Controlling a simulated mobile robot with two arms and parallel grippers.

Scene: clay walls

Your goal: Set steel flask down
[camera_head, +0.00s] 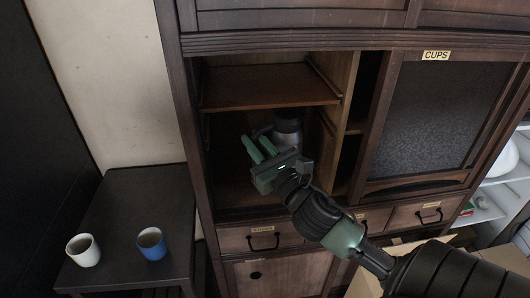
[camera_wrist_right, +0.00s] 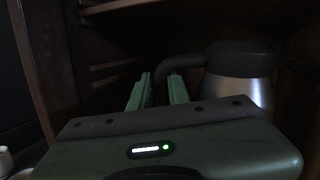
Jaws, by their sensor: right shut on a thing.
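The steel flask (camera_head: 288,130) has a shiny metal body, a dark top and a dark curved handle. It is in the open cabinet compartment, below the upper shelf, and also shows in the right wrist view (camera_wrist_right: 240,78). My right gripper (camera_head: 254,140) reaches into the compartment at the flask's left side. In the wrist view its green fingers (camera_wrist_right: 161,90) are shut on the flask's handle (camera_wrist_right: 178,69). The flask looks upright. Its base is hidden, so I cannot tell whether it touches the compartment floor (camera_head: 232,190). My left gripper is not in view.
The upper shelf (camera_head: 268,88) is close above the flask. A wooden divider (camera_head: 335,120) stands to its right, and a sliding door labelled CUPS (camera_head: 430,125) beyond. A white cup (camera_head: 82,252) and a blue cup (camera_head: 152,245) stand on the dark side table (camera_head: 130,205).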

